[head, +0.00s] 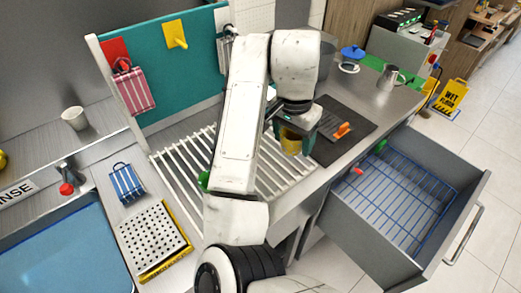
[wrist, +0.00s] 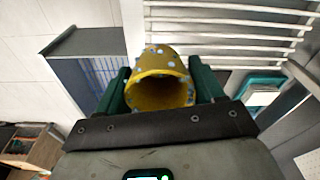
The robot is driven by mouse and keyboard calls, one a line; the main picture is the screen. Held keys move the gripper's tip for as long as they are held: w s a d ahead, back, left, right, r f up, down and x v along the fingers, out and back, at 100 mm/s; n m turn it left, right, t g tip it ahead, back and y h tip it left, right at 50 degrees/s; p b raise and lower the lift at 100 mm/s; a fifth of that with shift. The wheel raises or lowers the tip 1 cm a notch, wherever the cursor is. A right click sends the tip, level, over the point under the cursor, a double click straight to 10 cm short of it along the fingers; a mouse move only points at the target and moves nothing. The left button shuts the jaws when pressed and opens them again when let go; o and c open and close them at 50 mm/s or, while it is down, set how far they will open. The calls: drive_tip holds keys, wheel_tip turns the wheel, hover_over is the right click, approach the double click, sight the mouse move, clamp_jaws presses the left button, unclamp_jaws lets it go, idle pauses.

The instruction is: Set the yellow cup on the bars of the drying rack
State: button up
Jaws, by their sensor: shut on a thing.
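The yellow cup (wrist: 160,78) has pale blue spots and lies between the two green fingers of my gripper (wrist: 162,88) in the wrist view, with its open mouth facing the camera. My gripper is shut on it. In the head view the cup (head: 291,142) shows below my gripper (head: 296,130), near the right end of the rack. The drying rack (head: 178,167) has white bars and stands on the counter, partly hidden behind my arm. In the wrist view its bars (wrist: 225,29) lie beyond the cup. I cannot tell whether the cup touches them.
A dark mat (head: 345,117) with an orange item (head: 342,130) lies right of the rack. An open drawer (head: 405,190) with a blue wire grid juts out at right.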

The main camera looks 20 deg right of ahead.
drive_tip(key=w+a+f+b, duration=0.1)
drive_tip(key=w+f, duration=0.1)
drive_tip(key=w+a+f+b, duration=0.1)
drive_tip(key=w+f, duration=0.1)
drive_tip(key=w+a+f+b, duration=0.1)
drive_tip(key=w+f, duration=0.2)
drive_tip(key=shift+b, duration=0.35)
drive_tip(key=shift+w+a+f, duration=0.1)
drive_tip(key=shift+w+f, duration=0.1)
drive_tip(key=shift+f, duration=1.55)
drive_tip(key=shift+f, duration=0.15)
drive_tip(key=o, duration=1)
drive_tip(key=r+p, duration=0.1)
drive_tip(key=r, duration=0.3)
drive_tip(key=a+r, duration=0.1)
drive_tip(key=r, duration=0.3)
drive_tip(key=r+p, duration=0.1)
drive_tip(key=r, duration=0.3)
drive_tip(key=shift+s+a+r+p, duration=0.15)
drive_tip(key=shift+s+p, duration=0.2)
